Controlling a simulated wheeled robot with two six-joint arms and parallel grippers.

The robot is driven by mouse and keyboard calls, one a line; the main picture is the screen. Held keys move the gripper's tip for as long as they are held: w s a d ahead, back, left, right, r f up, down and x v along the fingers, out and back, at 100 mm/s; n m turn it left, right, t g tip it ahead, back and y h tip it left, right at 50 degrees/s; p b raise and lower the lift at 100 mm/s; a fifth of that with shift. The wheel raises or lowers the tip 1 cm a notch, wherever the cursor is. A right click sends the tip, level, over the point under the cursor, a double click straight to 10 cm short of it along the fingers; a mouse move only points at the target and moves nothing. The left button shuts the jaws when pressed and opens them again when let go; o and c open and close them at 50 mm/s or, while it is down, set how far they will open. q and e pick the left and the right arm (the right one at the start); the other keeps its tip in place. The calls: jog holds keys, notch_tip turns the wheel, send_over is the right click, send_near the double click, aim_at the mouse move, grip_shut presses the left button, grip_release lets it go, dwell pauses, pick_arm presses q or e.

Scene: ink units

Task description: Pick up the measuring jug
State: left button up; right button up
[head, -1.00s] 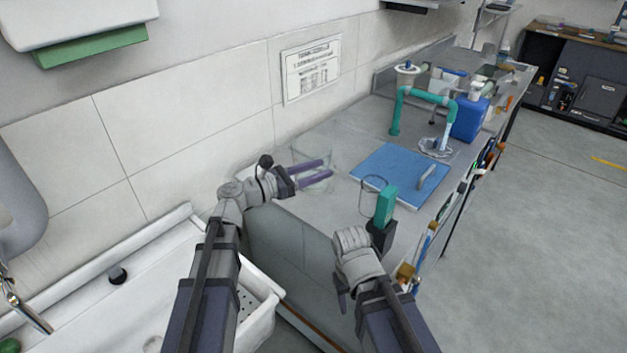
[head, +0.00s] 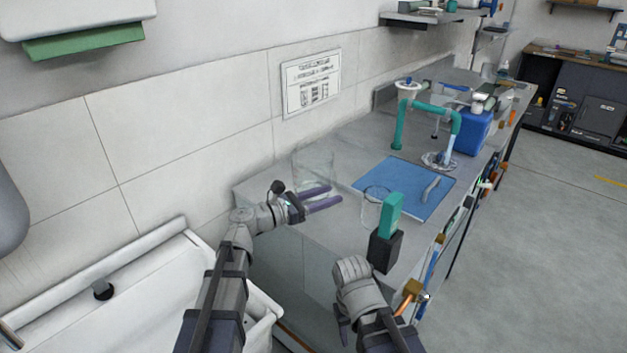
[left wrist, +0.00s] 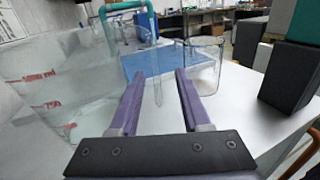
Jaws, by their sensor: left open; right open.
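The measuring jug (head: 314,168) is a clear vessel on the grey bench near the wall. In the left wrist view it fills the left side, with red print on its wall (left wrist: 40,78). A clear upright strip that looks like its handle (left wrist: 154,50) shows between my left fingers. My left gripper (head: 324,197) is open, its purple fingers just in front of the jug; they also show in the left wrist view (left wrist: 158,76). I cannot tell whether they touch it. My right gripper (head: 342,330) is low by the bench front, open, mostly hidden by its own arm.
A clear beaker (head: 368,214) stands right of the jug, near the blue board (head: 424,205). A teal block in a black holder (head: 385,252) is near the front edge. A teal pipe stand (head: 398,125) and blue container (head: 476,132) are farther back. A white sink (head: 140,290) lies left.

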pick_arm(q)
jog(key=x, duration=0.5)
jog(key=shift+w, duration=0.3)
jog(key=shift+a, duration=0.1)
grip_shut()
dwell(1.0)
